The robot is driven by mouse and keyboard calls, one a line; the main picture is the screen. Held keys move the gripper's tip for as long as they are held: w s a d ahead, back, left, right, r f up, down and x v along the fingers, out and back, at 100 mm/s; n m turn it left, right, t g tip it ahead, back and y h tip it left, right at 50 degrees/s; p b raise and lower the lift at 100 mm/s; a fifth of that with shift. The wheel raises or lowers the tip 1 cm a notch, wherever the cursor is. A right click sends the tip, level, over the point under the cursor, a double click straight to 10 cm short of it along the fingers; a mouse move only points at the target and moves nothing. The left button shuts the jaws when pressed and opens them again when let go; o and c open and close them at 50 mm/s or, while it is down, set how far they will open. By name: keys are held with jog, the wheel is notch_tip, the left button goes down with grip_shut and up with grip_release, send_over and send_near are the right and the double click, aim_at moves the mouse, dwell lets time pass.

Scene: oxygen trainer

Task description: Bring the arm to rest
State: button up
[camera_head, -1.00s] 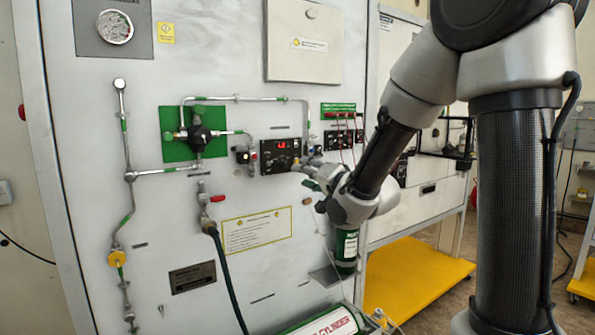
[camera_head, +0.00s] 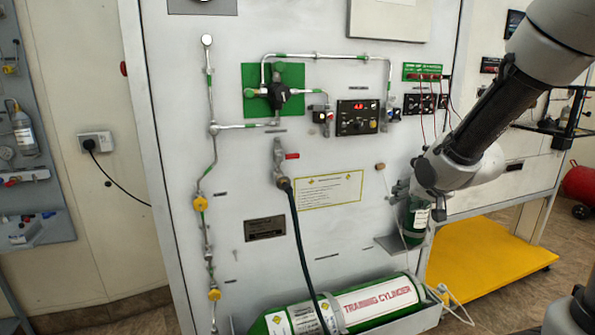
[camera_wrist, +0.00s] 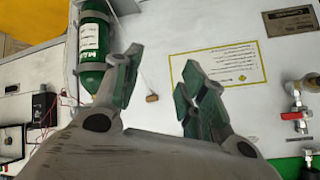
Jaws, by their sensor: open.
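My arm (camera_head: 482,118) reaches in from the upper right of the head view, bent down toward the panel (camera_head: 235,190). My gripper (camera_head: 399,190) is at its end, in front of the panel, small and partly hidden by the wrist. In the wrist view my gripper (camera_wrist: 160,75) has its two green-padded fingers apart, with nothing between them. A small green cylinder (camera_head: 415,224) stands just below the wrist in the head view. It also shows beside the left finger in the wrist view (camera_wrist: 92,45), and I see no grip on it.
A yellow shelf (camera_head: 485,255) is to the right. A cord with a small brown toggle (camera_head: 380,167) hangs nearby.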

jog(key=s+d+r+n+g, duration=0.1)
jog(key=s+d+r, duration=0.1)
jog(key=s, duration=0.7)
jog(key=s+d+r+n+g+h, duration=0.1)
jog(key=s+d+r+g, duration=0.1)
jog(key=s, duration=0.7)
jog(key=s+d+r+n+g, duration=0.1)
jog(key=s+d+r+g, duration=0.1)
jog(key=s, duration=0.7)
jog(key=shift+d+r+h, duration=0.4)
jog(key=shift+r, duration=0.15)
